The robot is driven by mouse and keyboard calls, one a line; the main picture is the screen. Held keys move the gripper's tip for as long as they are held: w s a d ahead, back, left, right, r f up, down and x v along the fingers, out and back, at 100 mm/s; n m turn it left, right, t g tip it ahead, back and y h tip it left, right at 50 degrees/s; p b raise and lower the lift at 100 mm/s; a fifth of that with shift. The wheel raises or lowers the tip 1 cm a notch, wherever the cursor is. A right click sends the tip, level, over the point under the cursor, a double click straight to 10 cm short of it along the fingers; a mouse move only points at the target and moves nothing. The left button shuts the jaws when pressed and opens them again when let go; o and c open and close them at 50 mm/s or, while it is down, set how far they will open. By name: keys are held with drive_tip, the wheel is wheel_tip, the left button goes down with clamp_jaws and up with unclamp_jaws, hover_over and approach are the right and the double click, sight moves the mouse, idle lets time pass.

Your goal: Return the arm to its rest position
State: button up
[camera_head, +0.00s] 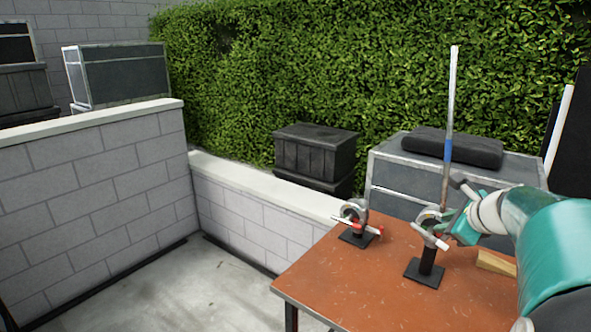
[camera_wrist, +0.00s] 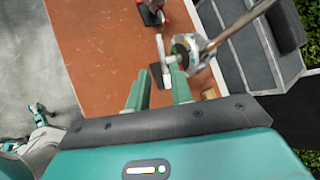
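My gripper (camera_head: 458,222) is at the right in the head view, close beside a clamp stand (camera_head: 427,262) on the orange-brown table (camera_head: 345,290). A tall pole (camera_head: 450,110), white above with a blue band, stands nearly upright at this clamp. The clamp (camera_wrist: 184,48) and the pole (camera_wrist: 238,25) lie just past my fingertips in the wrist view. I cannot tell whether a finger touches the clamp. My green arm comes in from the right.
A second clamp stand with a red part (camera_head: 357,228) is at the table's left. A wooden wedge (camera_head: 496,262) lies near my arm. Grey cases (camera_head: 395,175), a dark crate (camera_head: 315,155) and a hedge are behind. A low block wall (camera_head: 255,215) stands left; concrete floor is clear.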

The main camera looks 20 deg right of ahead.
drive_tip(key=s+a+f+n+g+y, duration=0.1)
drive_tip(key=s+a+n+g, duration=0.15)
drive_tip(key=a+n, duration=0.7)
drive_tip(key=s+a+f+n+g+y, duration=0.1)
drive_tip(key=s+a+n, duration=0.3)
drive_tip(key=a, duration=1)
drive_tip(key=s+a+f+n+g+h, duration=0.1)
drive_tip(key=s+a+f+n, duration=0.3)
drive_tip(key=s+a+n, duration=0.6)
drive_tip(key=n, duration=0.5)
drive_tip(key=shift+f, duration=0.15)
